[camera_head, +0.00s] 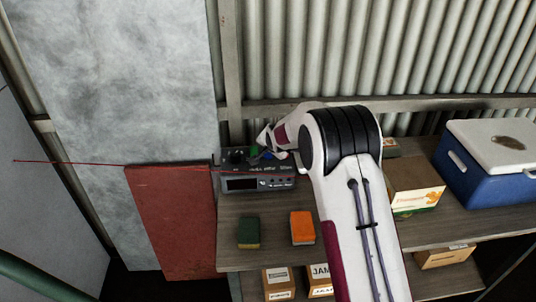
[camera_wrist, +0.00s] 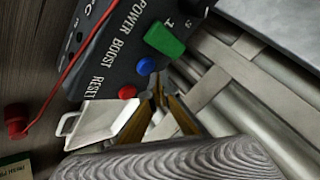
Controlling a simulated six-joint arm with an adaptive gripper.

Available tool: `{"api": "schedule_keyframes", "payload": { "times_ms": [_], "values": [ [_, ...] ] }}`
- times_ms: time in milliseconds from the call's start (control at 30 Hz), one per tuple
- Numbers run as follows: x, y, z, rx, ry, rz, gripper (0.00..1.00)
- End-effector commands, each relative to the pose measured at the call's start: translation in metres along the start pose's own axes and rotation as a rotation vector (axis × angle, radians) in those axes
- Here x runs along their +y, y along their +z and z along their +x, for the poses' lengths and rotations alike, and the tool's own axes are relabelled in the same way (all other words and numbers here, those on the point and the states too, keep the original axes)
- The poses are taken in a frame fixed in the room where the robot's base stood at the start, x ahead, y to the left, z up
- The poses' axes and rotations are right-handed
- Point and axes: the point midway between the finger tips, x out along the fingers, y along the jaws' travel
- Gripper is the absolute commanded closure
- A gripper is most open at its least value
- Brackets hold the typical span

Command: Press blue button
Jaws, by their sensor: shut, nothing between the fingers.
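The blue button (camera_wrist: 146,66) sits on the face of a dark control box (camera_wrist: 110,50), beside the word BOOST. A green switch (camera_wrist: 165,40) is beside POWER and a red button (camera_wrist: 127,91) beside RESET. My gripper (camera_wrist: 156,80) is shut and empty, its fingertips close to the blue button in the wrist view; I cannot tell whether they touch it. In the head view the control box (camera_head: 258,182) stands on the shelf, and my wrist reaches over its top right, hiding part of it.
A white part with a loop handle (camera_wrist: 108,122) is beside the red button. A red cable (camera_wrist: 68,70) crosses the box. The shelf holds a green block (camera_head: 249,233), an orange block (camera_head: 302,228), a carton (camera_head: 413,186) and a blue cooler (camera_head: 490,180). Corrugated wall stands behind.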

Motion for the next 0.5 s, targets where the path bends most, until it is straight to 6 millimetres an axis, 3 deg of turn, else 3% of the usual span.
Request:
{"api": "schedule_keyframes", "payload": {
  "times_ms": [500],
  "values": [
    [0.0047,0.0047,0.0061,-0.001,0.001,0.000,1.00]
  ]
}}
